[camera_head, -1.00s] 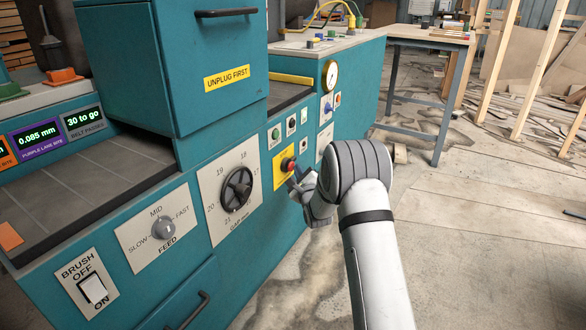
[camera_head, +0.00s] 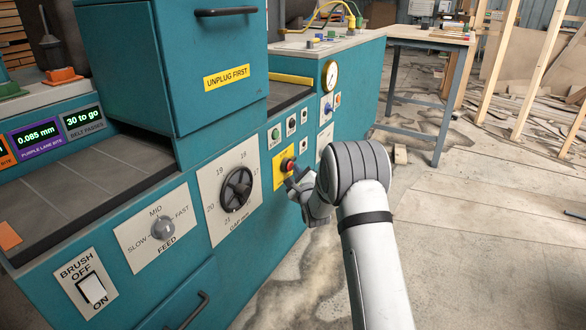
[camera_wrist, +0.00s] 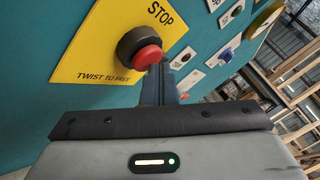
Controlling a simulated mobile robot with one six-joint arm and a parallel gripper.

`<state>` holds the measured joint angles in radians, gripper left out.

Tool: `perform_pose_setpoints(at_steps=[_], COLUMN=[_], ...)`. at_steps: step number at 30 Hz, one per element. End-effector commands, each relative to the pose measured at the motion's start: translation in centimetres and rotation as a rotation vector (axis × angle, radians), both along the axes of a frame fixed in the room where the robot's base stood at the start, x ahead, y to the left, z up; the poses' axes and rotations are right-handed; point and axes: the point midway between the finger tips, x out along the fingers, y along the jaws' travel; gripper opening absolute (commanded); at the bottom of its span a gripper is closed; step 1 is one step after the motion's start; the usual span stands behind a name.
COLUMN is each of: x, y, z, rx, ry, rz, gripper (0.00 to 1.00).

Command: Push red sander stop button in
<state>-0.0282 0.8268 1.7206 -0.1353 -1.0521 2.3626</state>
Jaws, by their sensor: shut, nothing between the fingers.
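The red stop button (camera_head: 287,165) sits on a yellow plate (camera_head: 280,182) on the teal machine's front. In the wrist view the red button (camera_wrist: 148,58) has a dark collar, and the yellow plate (camera_wrist: 95,50) reads STOP and TWIST TO FREE. My gripper (camera_head: 293,181) is shut and empty, close in front of the panel. In the wrist view its fingertips (camera_wrist: 158,70) appear right beside the button's right lower edge. I cannot tell whether they touch it.
A handwheel (camera_head: 237,189) marked with numbers is left of the plate. A green button (camera_head: 276,134) and small switches sit above. A gauge (camera_head: 330,74) is at upper right. Open floor (camera_head: 460,240) lies to the right.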

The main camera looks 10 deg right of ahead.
Motion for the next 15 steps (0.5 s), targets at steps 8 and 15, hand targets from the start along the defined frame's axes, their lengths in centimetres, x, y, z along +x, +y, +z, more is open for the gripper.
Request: perform_pose_setpoints(at_steps=[8, 15], x=[-0.9, -1.0], y=[-1.1, -1.3], z=[0.0, 0.1], rx=[-0.001, 0.000], ry=[-0.001, -0.001], rz=[0.001, 0.001], gripper=[0.00, 0.00])
